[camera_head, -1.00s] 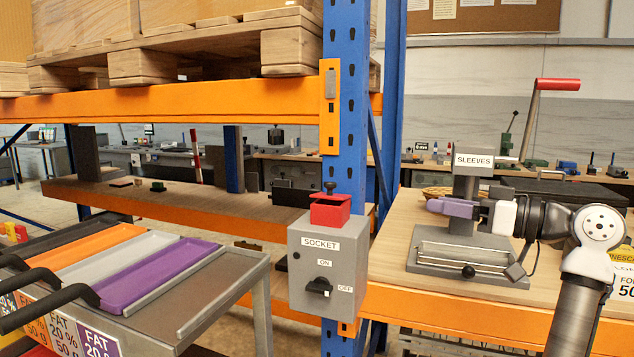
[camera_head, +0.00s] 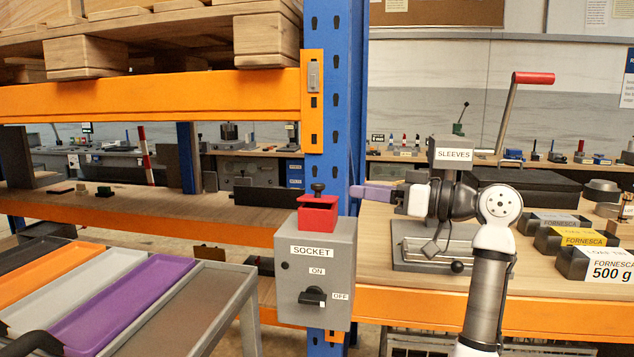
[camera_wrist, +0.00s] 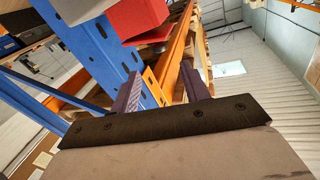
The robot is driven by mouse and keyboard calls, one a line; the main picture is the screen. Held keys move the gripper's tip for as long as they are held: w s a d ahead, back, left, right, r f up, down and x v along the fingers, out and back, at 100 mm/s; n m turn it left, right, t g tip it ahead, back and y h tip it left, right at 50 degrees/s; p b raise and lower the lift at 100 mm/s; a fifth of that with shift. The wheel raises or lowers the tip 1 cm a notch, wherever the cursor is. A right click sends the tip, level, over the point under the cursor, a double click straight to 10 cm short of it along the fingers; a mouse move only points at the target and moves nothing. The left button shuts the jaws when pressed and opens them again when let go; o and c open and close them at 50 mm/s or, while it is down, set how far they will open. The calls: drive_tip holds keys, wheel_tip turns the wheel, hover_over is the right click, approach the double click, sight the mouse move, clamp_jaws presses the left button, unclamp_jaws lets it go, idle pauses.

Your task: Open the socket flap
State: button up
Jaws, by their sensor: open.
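The grey socket box (camera_head: 317,272) is fixed to the blue upright and reads SOCKET, ON and OFF, with a black rotary switch (camera_head: 313,297) on its front. The red flap (camera_head: 317,214) on its top appears closed, with a black knob (camera_head: 318,188) above it. My gripper (camera_head: 358,191), with purple fingers, is just right of the flap at about its height, apart from it as far as I can tell. In the wrist view the two fingers (camera_wrist: 163,92) are spread and empty, with the red flap (camera_wrist: 135,15) beyond them at the top.
The blue upright (camera_head: 337,100) stands directly behind the socket box. A trolley with coloured trays (camera_head: 110,305) is at the lower left. The SLEEVES stand (camera_head: 452,154) and FORNESCA weights (camera_head: 590,262) are on the right bench, by my arm.

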sight(324, 185)
drive_tip(key=p+x, duration=0.2)
drive_tip(key=x, duration=0.8)
drive_tip(key=shift+a, duration=0.25)
clamp_jaws()
